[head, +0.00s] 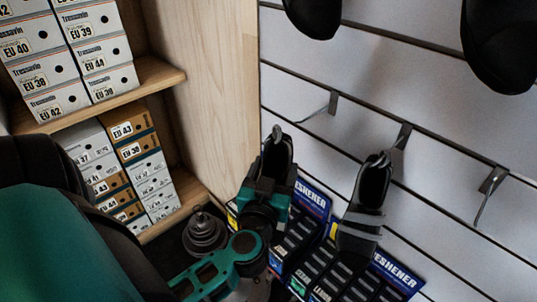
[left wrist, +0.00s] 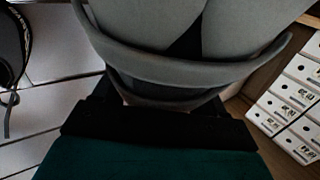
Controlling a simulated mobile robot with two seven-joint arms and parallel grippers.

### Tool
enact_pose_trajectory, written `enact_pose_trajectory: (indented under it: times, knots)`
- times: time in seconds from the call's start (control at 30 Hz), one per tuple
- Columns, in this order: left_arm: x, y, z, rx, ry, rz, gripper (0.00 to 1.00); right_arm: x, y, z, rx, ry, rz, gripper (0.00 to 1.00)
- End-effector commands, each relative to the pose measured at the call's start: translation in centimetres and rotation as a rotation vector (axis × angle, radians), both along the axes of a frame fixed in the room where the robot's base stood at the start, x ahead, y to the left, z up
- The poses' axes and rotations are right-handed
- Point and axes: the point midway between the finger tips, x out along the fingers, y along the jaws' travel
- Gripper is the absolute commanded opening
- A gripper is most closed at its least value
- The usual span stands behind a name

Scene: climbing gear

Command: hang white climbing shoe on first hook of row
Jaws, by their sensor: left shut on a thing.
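The slatted wall carries a row of hooks. The left hook (head: 333,103) is empty. A dark-lined shoe (head: 373,190) hangs at the middle hook (head: 402,137), and the right hook (head: 490,188) is empty. My left gripper (head: 268,192) is shut on a climbing shoe (head: 277,158), held opening up, below and left of the left hook and apart from it. In the left wrist view the held shoe (left wrist: 190,70) looks pale grey and fills the upper middle. The gripper hides part of it in the head view. My right gripper is not in view.
A wooden shelf (head: 160,80) with stacked shoe boxes (head: 85,50) stands at the left. Packs of shoe freshener (head: 310,235) hang low on the wall. Dark shoes (head: 502,45) hang above the hook row. A dark ringed object (head: 204,232) is below the shelf.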

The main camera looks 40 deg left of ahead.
Motion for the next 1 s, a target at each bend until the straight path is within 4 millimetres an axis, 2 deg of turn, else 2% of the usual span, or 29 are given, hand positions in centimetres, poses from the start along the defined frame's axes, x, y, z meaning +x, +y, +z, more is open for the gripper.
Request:
enact_pose_trajectory:
  times: [1.0]
  knots:
    - [6.2,-0.5,-0.3,0.0,-0.004,0.0,0.33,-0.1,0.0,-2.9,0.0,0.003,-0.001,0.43]
